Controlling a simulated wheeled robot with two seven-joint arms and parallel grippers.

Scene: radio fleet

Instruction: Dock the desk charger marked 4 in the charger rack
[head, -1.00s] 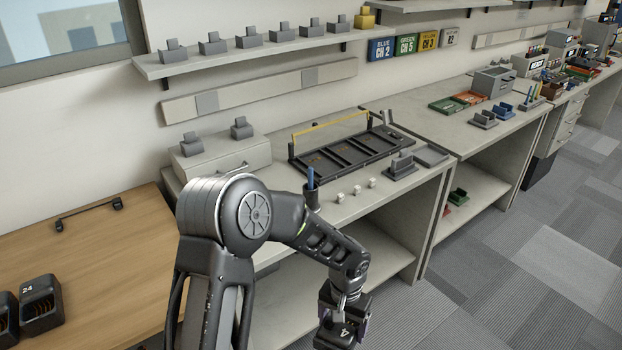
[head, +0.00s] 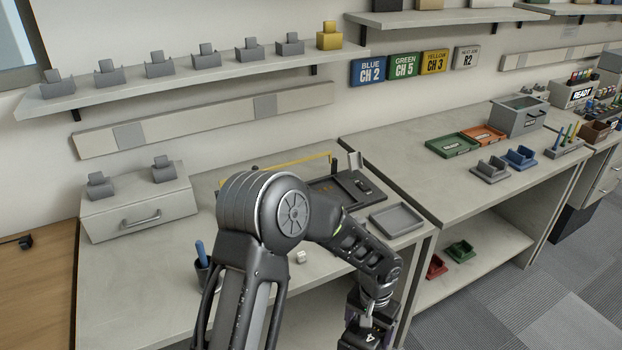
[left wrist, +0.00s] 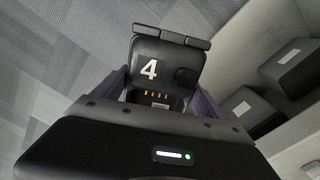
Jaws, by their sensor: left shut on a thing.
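My left gripper (head: 366,338) hangs at the bottom of the head view, beside the front of the near bench. It is shut on a black desk charger (head: 371,337) with a white 4 on it. In the left wrist view the charger (left wrist: 149,71) sits between the purple fingers of the gripper (left wrist: 160,100), its 4 and brass contacts showing. The black charger rack (head: 345,186) with a yellow bar (head: 290,163) stands on the near bench. My left arm hides much of the rack. My right gripper is not in view.
A grey tray (head: 397,218) lies right of the rack, near the bench edge. A pen cup (head: 203,270) and a white cube (head: 300,257) stand at the front. A drawer box (head: 140,208) stands at the left. Dark boxes (left wrist: 245,107) show in the left wrist view.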

